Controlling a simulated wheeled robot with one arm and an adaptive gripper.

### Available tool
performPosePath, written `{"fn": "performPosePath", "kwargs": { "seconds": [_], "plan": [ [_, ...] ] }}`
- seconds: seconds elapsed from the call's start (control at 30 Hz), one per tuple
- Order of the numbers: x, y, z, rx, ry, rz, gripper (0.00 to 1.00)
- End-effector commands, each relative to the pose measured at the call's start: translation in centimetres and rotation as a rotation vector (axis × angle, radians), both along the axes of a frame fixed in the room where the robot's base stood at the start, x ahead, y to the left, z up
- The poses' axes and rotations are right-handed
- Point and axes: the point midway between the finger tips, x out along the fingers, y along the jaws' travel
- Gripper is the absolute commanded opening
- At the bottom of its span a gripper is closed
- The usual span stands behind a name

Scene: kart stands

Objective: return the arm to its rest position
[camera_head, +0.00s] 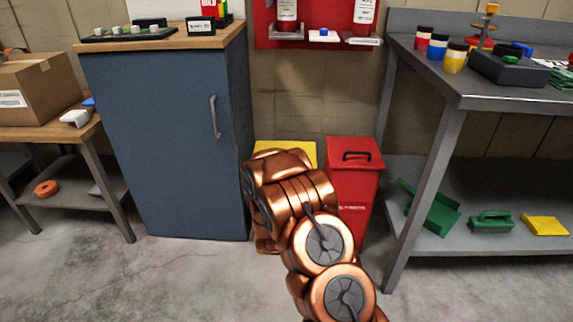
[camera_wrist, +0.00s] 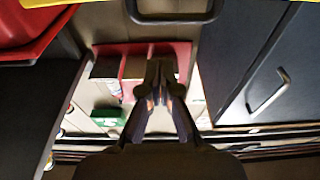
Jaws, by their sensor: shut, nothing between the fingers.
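My copper-coloured arm (camera_head: 325,243) reaches up from the bottom of the head view, folded in front of the floor bins. Its end hides my gripper in that view. In the wrist view my gripper (camera_wrist: 159,75) shows with its dark fingers together, shut and empty. It does not touch anything that I can see.
A blue cabinet (camera_head: 165,140) stands to the left, and a grey metal workbench (camera_head: 440,87) with jars stands to the right. A red bin (camera_head: 353,180) and a yellow bin (camera_head: 300,150) stand behind my arm. A red wall panel (camera_head: 326,13) hangs above. The front floor is clear.

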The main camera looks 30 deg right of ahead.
Motion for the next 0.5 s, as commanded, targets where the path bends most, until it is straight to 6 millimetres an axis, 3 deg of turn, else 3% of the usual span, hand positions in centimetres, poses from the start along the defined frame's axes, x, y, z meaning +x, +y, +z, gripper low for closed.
{"fn": "performPosePath", "kwargs": {
  "seconds": [0.2,0.5],
  "plan": [
    [-2.4,1.8,-1.5,-0.001,0.000,0.003,0.00],
    [-4.0,2.9,-2.7,-0.003,-0.003,0.003,0.00]
  ]
}}
